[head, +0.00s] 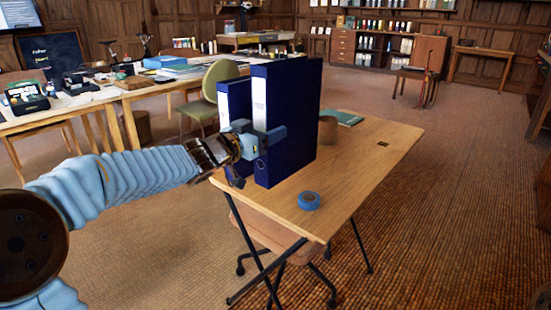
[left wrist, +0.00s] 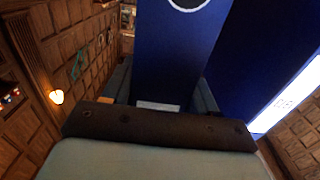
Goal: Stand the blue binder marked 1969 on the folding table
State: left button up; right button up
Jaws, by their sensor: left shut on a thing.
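Two dark blue binders stand upright close together at the folding table (head: 350,185) in the head view. My left gripper (head: 259,141) is shut on the nearer, larger-looking binder (head: 295,110), one finger on each side of its spine. This binder has a white spine label and is over the tabletop; I cannot tell whether its foot touches the wood. The other blue binder (head: 235,100) is just left of it, partly hidden. In the left wrist view the held binder (left wrist: 175,55) is between the fingers, and the second binder's label (left wrist: 287,100) shows at right. I cannot read 1969 on either. My right gripper is not in view.
A roll of blue tape (head: 309,201) lies near the table's front edge. A green book (head: 345,118) and a brown round container (head: 327,130) are behind the binder. The table's right part is mostly clear. A chair (head: 270,235) is under the table.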

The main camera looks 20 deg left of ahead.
aim_at(274, 150)
pick_arm(q)
jog(key=shift+w+d+f+b, duration=0.15)
jog(key=shift+w+f+b, duration=0.2)
jog(key=shift+f, duration=0.65)
jog(key=shift+w+d+f+b, duration=0.25)
jog(key=shift+w+f, duration=0.25)
jog(key=shift+f, duration=0.45)
jog(key=shift+w+d+f+b, duration=0.1)
jog(key=shift+w+f+b, duration=0.25)
jog(key=shift+f, duration=0.65)
jog(key=shift+f, duration=0.15)
jog(key=o, duration=1.5)
